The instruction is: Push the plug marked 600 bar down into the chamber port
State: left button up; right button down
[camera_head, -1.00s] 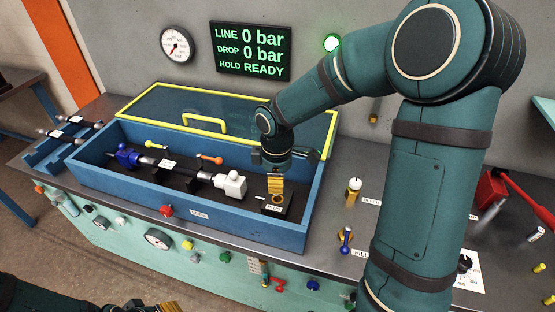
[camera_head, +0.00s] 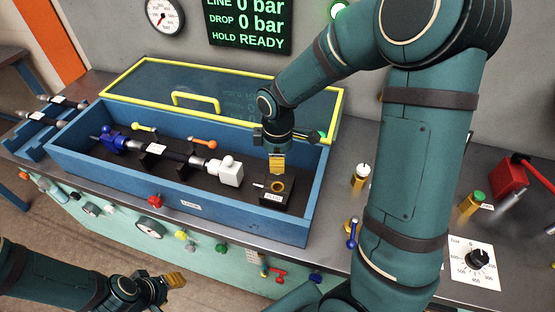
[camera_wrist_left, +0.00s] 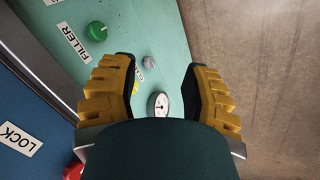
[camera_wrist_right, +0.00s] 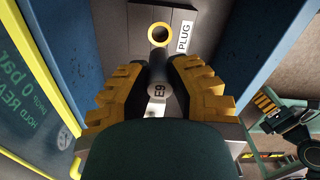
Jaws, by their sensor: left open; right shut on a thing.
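My right gripper (camera_head: 277,168) is above the plug block at the right end of the blue chamber box (camera_head: 190,205). In the right wrist view its fingers (camera_wrist_right: 158,85) are shut on a grey cylindrical plug (camera_wrist_right: 157,88). Its marking looks like "E9"; no "600 bar" is readable. The port's gold ring (camera_wrist_right: 160,33) lies just beyond the plug's end, beside a PLUG label (camera_wrist_right: 184,37). The ring also shows in the head view (camera_head: 278,186), below the fingertips. The plug appears clear of the port. My left gripper (camera_head: 174,281) is open and empty in front of the bench.
A hose assembly with a blue end (camera_head: 113,141) and white end block (camera_head: 231,172) lies in the box. The yellow-framed lid (camera_head: 230,92) stands open behind. A pressure dial (camera_head: 477,260) and red lever unit (camera_head: 508,178) are at right. The screen (camera_head: 248,22) reads HOLD READY.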

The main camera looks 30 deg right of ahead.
aim_at(277, 182)
jog(key=shift+f+b, duration=1.15)
jog(key=shift+f, duration=0.4)
jog(key=shift+f+b, duration=0.95)
jog(key=shift+f, duration=0.35)
jog(key=shift+f+b, duration=1.2)
jog(key=shift+f, duration=0.55)
jog(key=c, duration=0.9)
grip_release()
notch_tip(277, 182, up, 12)
